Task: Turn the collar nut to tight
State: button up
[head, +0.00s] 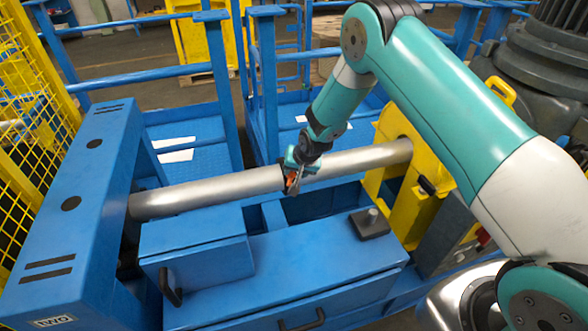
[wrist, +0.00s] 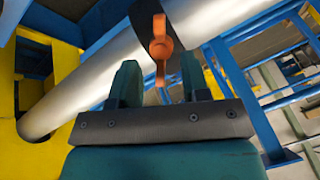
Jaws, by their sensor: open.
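The collar nut is an orange wing nut (wrist: 161,47) on a dark collar (wrist: 184,68) around the silver pipe (wrist: 98,85). In the head view the orange nut (head: 292,183) shows small at the middle of the pipe (head: 215,190), partly hidden by my gripper (head: 297,170). In the wrist view my gripper (wrist: 161,77) is open, with one finger on each side of the nut's lower wing. I see gaps between the wing and both fingers. The nut's wings look roughly upright in that view. I cannot tell how tight it is.
The pipe runs between a blue housing (head: 75,205) at left and a yellow bracket (head: 425,185) at right. Blue boxes (head: 300,265) and a dark block with a knob (head: 370,224) lie below it. Blue railings (head: 262,75) stand behind.

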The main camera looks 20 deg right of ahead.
aim_at(292, 175)
jog(key=shift+x, duration=1.15)
grip_shut()
